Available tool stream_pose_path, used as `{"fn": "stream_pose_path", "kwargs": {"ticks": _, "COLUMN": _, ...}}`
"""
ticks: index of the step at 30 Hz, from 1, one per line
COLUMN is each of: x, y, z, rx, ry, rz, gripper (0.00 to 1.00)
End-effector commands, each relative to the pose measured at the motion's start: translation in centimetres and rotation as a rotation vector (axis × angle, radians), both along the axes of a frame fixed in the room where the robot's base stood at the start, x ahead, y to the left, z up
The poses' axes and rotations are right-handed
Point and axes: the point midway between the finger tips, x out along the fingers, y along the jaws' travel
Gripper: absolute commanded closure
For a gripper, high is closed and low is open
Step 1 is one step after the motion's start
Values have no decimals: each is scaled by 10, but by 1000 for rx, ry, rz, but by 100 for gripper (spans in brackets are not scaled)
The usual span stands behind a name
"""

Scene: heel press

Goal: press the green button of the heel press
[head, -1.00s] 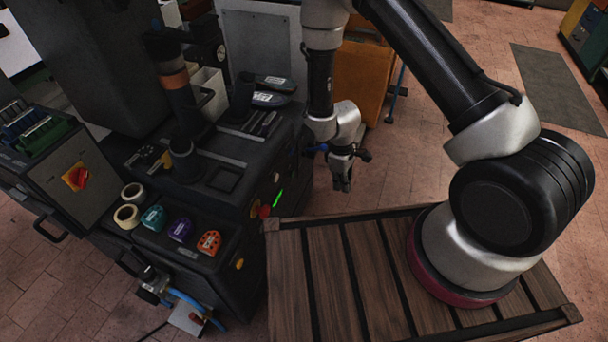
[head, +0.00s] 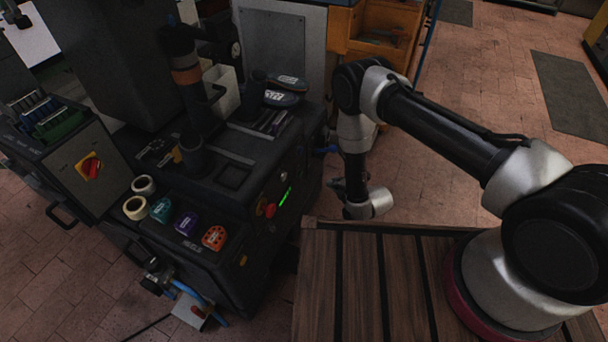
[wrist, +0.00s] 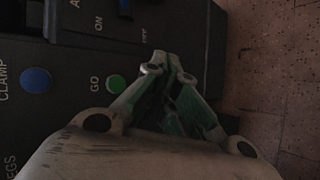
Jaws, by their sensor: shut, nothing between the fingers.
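The heel press (head: 225,215) is the dark machine left of centre in the head view. The wrist view shows its dark panel with a round green button (wrist: 115,84) labelled GO. A blue button (wrist: 35,80) labelled CLAMP sits left of it. My gripper (wrist: 168,62) is shut and empty, its tips to the right of the green button and slightly higher in the picture. I cannot tell its distance from the panel. In the head view my gripper (head: 338,184) is beside the press's right side, partly hidden by my wrist.
An orange cabinet (head: 385,35) stands behind. Brick floor (head: 450,180) is open to the right.

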Motion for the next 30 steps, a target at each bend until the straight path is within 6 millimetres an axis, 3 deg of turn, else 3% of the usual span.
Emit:
{"fn": "stream_pose_path", "kwargs": {"ticks": 14, "x": 1, "y": 4, "z": -1, "rx": -14, "ry": -5, "rz": 8, "gripper": 100}}
{"fn": "stream_pose_path", "kwargs": {"ticks": 30, "x": 24, "y": 68, "z": -1, "rx": -13, "ry": -5, "rz": 9, "gripper": 100}}
